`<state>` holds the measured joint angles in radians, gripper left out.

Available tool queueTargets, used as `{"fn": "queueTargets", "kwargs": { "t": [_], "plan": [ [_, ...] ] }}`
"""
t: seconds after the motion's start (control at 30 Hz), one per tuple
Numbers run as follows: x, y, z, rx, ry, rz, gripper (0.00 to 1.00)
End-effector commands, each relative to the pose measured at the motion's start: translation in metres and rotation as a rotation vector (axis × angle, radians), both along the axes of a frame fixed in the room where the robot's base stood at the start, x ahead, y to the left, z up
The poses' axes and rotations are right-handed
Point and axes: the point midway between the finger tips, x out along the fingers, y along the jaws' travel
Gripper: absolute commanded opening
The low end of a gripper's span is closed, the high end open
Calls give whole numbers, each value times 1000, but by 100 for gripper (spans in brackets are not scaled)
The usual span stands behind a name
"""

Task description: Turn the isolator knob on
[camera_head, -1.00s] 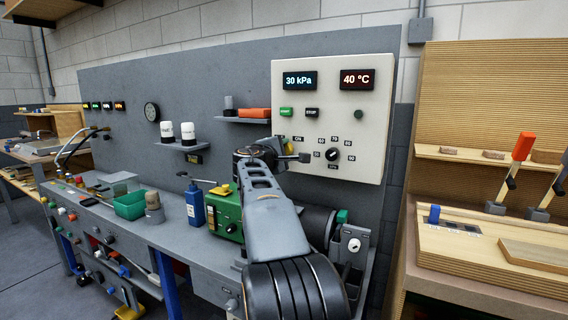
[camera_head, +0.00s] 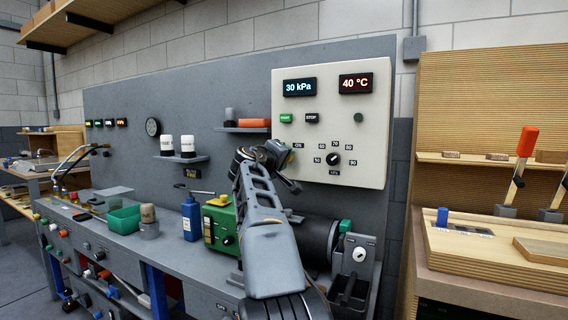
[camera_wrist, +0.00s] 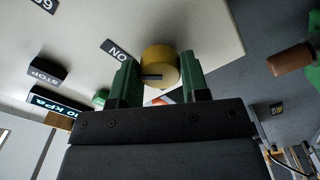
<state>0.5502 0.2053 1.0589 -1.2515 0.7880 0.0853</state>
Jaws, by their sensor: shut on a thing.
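The isolator knob (camera_wrist: 160,62) is a round yellow knob with a dark mark on its face, at the panel edge beside the ON label (camera_wrist: 119,52). The green fingers of my gripper (camera_wrist: 160,82) stand on either side of it, and my gripper is shut on it. In the head view my gripper (camera_head: 273,156) is at the lower left of the white control panel (camera_head: 330,103). My arm and gripper hide the knob there. The ON label also shows in the head view (camera_head: 298,146).
The panel carries a black dial (camera_head: 333,159), a green START button (camera_head: 285,118), a black STOP button (camera_head: 311,118) and displays reading 30 kPa and 40 °C. A blue bottle (camera_head: 191,218) and a green machine (camera_head: 221,226) stand on the bench left of my arm.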

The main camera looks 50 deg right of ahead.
Motion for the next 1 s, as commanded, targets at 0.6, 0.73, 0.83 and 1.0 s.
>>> {"fn": "queueTargets", "kwargs": {
  "t": [0.6, 0.73, 0.83, 1.0],
  "plan": [
    [0, 0, -1, 25, -78, -1, 18],
    [0, 0, -1, 25, -78, -1, 18],
    [0, 0, -1, 25, -78, -1, 48],
    [0, 0, -1, 24, -77, 0, 65]
  ]
}}
